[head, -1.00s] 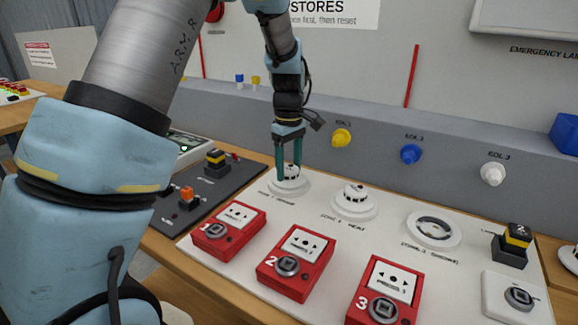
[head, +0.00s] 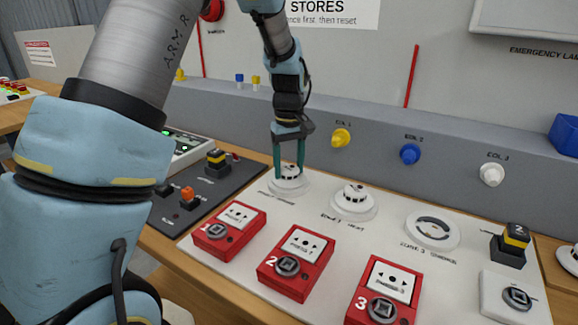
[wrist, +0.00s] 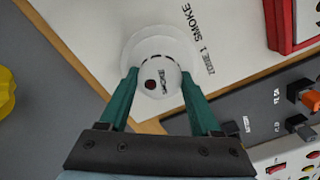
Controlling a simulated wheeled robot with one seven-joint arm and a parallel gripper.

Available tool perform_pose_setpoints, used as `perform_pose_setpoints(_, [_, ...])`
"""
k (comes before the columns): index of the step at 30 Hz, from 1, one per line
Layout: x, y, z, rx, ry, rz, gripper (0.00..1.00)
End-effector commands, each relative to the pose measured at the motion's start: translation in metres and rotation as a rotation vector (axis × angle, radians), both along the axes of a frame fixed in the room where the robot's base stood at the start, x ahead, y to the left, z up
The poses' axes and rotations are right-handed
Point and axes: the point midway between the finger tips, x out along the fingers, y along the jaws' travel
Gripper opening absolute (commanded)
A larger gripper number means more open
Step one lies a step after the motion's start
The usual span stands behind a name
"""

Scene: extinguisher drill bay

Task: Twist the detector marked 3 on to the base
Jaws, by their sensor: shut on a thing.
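My gripper (head: 289,172) is shut on the white round zone 1 smoke detector (head: 288,182) at the back left of the white panel. The zone 3 base (head: 433,230) is an empty white ring with a grey middle, to the right on the panel. A partly cut-off white round thing (head: 568,258) is at the right edge; no mark on it is readable.
The zone 2 heat detector (head: 354,196) stands between zone 1 and zone 3. Red call points 1 (head: 229,228), 2 (head: 295,263) and 3 (head: 383,292) line the front. A black-yellow block (head: 512,243) stands at right. Yellow, blue and white knobs project from the grey ledge behind.

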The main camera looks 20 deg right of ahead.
Motion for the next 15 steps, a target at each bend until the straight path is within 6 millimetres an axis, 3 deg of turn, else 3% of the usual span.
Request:
perform_pose_setpoints(6, [0.0005,0.0004,0.0007,0.0,0.0,-0.16,0.04])
perform_pose_setpoints(15, [0.0002,0.0002,0.0005,0.0,0.0,-0.19,0.04])
